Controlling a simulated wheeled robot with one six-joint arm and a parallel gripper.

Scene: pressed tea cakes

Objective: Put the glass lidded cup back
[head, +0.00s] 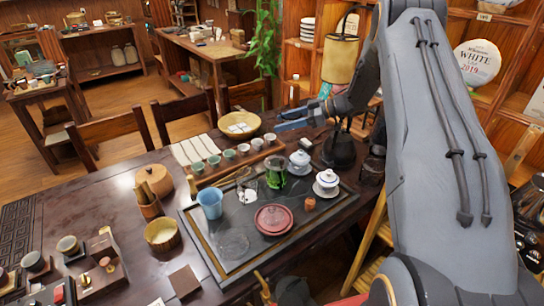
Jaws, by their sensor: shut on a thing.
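My gripper (291,121) reaches in from the right above the far right part of the dark table. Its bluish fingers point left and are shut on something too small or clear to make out. A clear glass vessel (246,186), possibly the glass lidded cup, stands on the dark tea tray (205,240), below and left of my gripper. A faint clear round glass piece (233,245) lies nearer the front of the tray. Two white lidded cups (300,162) (327,184) stand at the tray's right side.
On the tray are a green-filled glass pitcher (276,170), a blue cup (210,204), a red lidded pot (273,219) and a small brown cup (310,204). Small cups (228,157) stand in a row behind. A woven bowl (239,124) is left of my gripper. Shelves close off the right.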

